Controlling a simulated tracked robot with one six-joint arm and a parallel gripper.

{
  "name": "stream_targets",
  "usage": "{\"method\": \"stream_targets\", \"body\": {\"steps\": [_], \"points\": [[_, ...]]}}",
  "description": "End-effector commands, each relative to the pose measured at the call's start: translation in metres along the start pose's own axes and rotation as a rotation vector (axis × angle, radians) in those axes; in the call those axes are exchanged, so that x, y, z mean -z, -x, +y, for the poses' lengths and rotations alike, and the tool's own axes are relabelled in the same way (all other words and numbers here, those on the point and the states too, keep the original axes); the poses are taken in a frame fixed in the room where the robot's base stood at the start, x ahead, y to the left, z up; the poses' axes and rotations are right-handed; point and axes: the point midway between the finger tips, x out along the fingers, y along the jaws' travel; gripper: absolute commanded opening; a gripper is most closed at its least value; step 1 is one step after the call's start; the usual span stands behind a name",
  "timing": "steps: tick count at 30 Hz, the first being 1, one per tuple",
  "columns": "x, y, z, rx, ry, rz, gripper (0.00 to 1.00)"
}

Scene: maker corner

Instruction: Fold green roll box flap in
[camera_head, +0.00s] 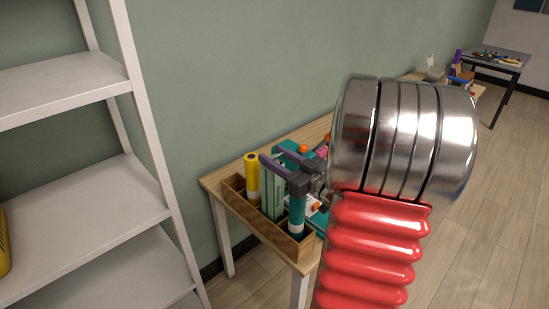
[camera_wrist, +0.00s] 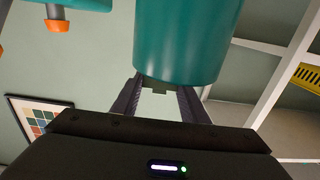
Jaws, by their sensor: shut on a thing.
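A tall green roll box (camera_head: 271,196) stands upright in a wooden organiser (camera_head: 236,205) on the table, between a yellow roll (camera_head: 252,176) and a teal roll (camera_head: 297,216). My gripper (camera_head: 268,157) reaches in from the right, with its fingers at the top of the green box. In the wrist view a small green piece (camera_wrist: 158,87) shows between the fingertips, and the gripper is shut on it; it looks like the flap of the green roll box. A large teal cylinder (camera_wrist: 185,45) fills the upper middle there and hides what lies behind it.
My arm covers much of the table's right side. Coloured parts, some teal and orange (camera_head: 303,149), lie behind my gripper. A white shelf rack (camera_head: 150,140) stands to the left. A second table (camera_head: 500,60) stands at the far right. The green wall is close behind.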

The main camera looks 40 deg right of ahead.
Motion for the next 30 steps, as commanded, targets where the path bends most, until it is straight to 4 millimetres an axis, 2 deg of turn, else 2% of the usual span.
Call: {"method": "stream_targets", "body": {"steps": [12,21,22,30], "points": [[-0.0057,0.003,0.0001,-0.001,-0.003,0.111,0.18],[-0.0053,0.0033,0.0004,-0.002,0.0,0.117,0.18],[-0.0053,0.0033,0.0004,-0.002,0.0,0.116,0.41],[-0.005,0.0032,0.0003,-0.002,0.0,0.117,0.59]]}}
